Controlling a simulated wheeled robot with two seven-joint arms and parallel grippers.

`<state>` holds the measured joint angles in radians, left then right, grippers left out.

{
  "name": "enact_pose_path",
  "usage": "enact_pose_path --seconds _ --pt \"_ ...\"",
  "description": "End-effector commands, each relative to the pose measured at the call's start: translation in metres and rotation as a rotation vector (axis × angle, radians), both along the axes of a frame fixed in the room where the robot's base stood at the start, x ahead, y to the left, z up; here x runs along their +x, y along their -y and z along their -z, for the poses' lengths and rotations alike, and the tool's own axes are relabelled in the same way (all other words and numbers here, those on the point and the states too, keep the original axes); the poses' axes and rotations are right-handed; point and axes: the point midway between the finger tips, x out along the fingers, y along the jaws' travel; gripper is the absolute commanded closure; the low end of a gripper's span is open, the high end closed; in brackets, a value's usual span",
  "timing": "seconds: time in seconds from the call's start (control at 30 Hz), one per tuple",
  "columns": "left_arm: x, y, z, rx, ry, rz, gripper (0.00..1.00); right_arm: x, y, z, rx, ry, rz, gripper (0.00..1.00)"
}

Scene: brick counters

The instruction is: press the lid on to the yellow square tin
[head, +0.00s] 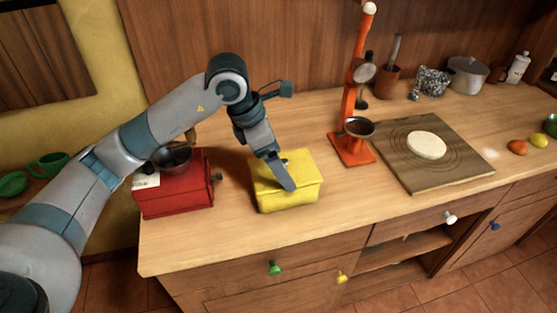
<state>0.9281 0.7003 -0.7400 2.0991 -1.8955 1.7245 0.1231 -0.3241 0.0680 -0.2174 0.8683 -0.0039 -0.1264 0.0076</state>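The yellow square tin (288,197) stands near the front edge of the counter, left of the middle. A yellow lid (305,165) lies over its top; whether it is fully seated is not clear. My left gripper (288,184) reaches down from above, its tip at the lid's front part, seemingly touching it. One long grey finger shows and covers part of the lid; I cannot tell if the fingers are together. My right gripper is not in view.
A red box-shaped grinder (178,192) stands close left of the tin, beneath my arm. An orange stand (352,147) with a dark cup is behind right. A wooden board (392,165) with a pale round disc (427,145) lies further right. Counter right of the tin is clear.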

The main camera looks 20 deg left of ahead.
Motion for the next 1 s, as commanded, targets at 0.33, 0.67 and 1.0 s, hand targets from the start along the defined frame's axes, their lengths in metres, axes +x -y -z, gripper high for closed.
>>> enact_pose_path --seconds 0.33,0.67,1.0 --pt "0.000 0.000 0.002 0.000 0.001 0.000 0.33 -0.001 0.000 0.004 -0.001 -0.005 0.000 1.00" --pt "0.001 0.001 0.005 0.000 0.001 0.000 0.33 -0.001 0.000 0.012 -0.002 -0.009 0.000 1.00" --pt "0.002 0.001 0.008 0.000 0.001 0.000 0.33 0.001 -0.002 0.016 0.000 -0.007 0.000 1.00"
